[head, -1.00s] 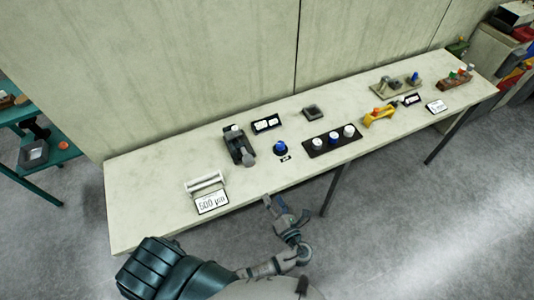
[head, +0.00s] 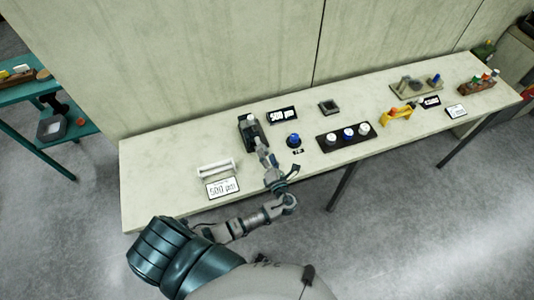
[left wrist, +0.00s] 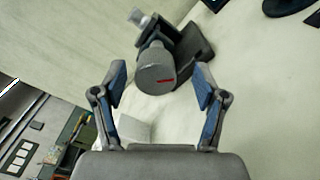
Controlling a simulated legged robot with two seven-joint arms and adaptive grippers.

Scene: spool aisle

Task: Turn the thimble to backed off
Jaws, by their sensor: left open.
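The thimble (left wrist: 155,70) is a grey cylinder with a short red mark on its end face. It sits on a dark stand (left wrist: 190,45) and points toward my left wrist camera. In the head view the dark stand (head: 249,128) is on the bench, left of the blue knob. My left gripper (head: 276,164) is at the bench's front side, just in front of the thimble. In the left wrist view its open fingers (left wrist: 159,76) lie to either side of the thimble, with gaps on both sides. My right gripper is out of view.
A blue knob (head: 293,140) and a black strip of knobs (head: 328,143) are to the right. A wall is behind.

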